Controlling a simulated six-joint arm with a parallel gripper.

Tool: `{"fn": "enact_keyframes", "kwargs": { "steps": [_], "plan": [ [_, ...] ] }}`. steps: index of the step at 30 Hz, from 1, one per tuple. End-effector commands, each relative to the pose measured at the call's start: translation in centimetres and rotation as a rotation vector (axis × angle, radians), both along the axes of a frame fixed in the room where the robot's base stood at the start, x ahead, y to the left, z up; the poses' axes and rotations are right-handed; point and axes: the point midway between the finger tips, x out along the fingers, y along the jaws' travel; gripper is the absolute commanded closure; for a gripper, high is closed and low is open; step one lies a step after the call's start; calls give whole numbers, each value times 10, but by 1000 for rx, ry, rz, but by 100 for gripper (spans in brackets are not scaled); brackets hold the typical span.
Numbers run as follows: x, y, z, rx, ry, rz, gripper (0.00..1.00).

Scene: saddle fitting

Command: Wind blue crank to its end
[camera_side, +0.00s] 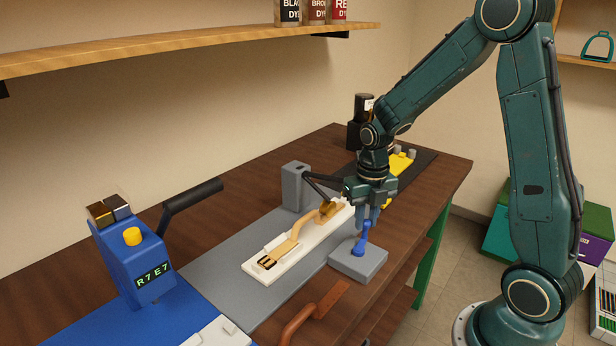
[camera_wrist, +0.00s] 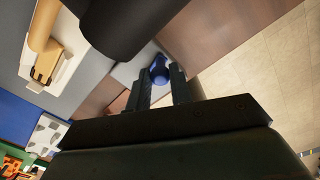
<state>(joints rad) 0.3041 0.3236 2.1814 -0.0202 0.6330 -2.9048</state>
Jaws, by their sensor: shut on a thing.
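The blue crank (camera_side: 363,242) stands on a grey block (camera_side: 357,264) at the front edge of the bench. My gripper (camera_side: 366,217) is above the block, pointing down, with its fingers closed on the crank's upright handle. In the wrist view, the blue crank (camera_wrist: 158,70) shows between and beyond the two fingers of my gripper (camera_wrist: 157,88). The fingers hide part of the handle. How far the crank is turned cannot be told.
A white tray (camera_side: 252,266) with a tan strap (camera_side: 295,237) lies left of the crank, beside a grey post (camera_side: 295,187) with a black lever. A blue machine (camera_side: 130,262) with a display stands at left. A brown-handled tool (camera_side: 300,318) lies at the front.

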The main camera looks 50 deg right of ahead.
Motion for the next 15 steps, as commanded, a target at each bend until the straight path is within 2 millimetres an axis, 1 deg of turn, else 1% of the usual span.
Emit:
{"fn": "enact_keyframes", "kwargs": {
  "steps": [11,12,14,15],
  "plan": [
    [2,0,1,0,-6,8,100],
    [2,0,1,0,-6,8,77],
    [2,0,1,0,-6,8,65],
    [2,0,1,1,-5,8,57]
  ]
}}
